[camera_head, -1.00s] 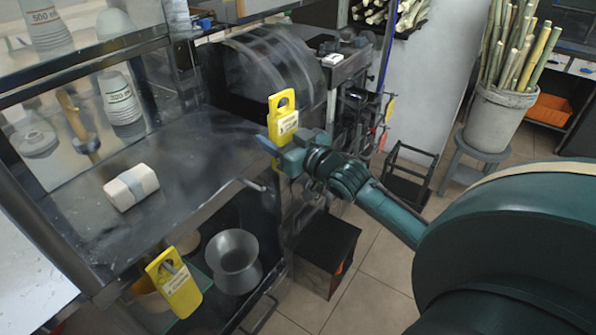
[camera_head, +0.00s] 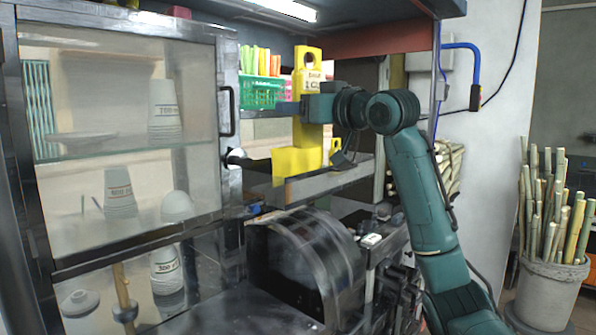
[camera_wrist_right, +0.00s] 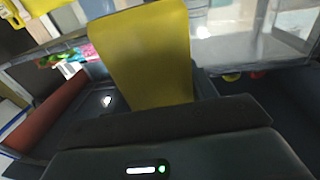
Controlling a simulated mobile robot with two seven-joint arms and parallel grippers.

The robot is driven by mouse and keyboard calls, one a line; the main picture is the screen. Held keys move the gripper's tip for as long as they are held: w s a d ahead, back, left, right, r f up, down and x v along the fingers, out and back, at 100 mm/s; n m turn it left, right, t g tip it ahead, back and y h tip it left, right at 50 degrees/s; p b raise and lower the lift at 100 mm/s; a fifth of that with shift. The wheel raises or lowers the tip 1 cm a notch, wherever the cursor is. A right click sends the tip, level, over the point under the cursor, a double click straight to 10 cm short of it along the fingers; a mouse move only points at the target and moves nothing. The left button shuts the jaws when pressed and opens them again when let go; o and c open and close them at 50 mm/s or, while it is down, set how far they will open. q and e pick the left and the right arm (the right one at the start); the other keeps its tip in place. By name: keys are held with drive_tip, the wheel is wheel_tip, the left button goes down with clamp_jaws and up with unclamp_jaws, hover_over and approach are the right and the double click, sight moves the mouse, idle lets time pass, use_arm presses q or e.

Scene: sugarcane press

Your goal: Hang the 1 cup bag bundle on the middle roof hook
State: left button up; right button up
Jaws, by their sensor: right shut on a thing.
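The yellow bag bundle (camera_head: 307,72) is upright in the head view, with a hole in its top tab and a white label that seems to read 1 cup. My right gripper (camera_head: 318,108) is shut on it, and the bundle reaches above and below the jaws. In the right wrist view the yellow bundle (camera_wrist_right: 145,50) fills the upper middle, above the dark gripper body. It appears beneath the roof (camera_head: 375,38), in front of the shelf. I cannot make out the middle roof hook in either view. My left gripper is not in view.
A green basket (camera_head: 262,92) stands on the shelf left of the bundle. A glass cabinet (camera_head: 120,140) with cup stacks is at left, and the press drum (camera_head: 300,260) is below. Another yellow piece (camera_head: 297,161) shows under the bundle. A cane bucket (camera_head: 550,290) is at right.

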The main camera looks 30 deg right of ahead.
drive_tip(key=s+a+r+n+y+p, duration=0.1)
drive_tip(key=s+r, duration=0.7)
drive_tip(key=r, duration=0.2)
drive_tip(key=s+a+r+y+p, duration=0.1)
drive_tip(key=s+r, duration=0.7)
drive_tip(key=r, duration=0.3)
use_arm(q)
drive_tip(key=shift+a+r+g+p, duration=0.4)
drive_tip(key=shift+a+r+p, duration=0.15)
drive_tip(key=shift+p, duration=0.2)
use_arm(e)
drive_tip(key=w+a+f, duration=0.2)
drive_tip(key=w+a, duration=0.1)
drive_tip(key=w, duration=0.6)
drive_tip(key=shift+w+a, duration=0.15)
drive_tip(key=shift+w, duration=0.25)
drive_tip(key=o, duration=1)
drive_tip(key=shift+f, duration=0.1)
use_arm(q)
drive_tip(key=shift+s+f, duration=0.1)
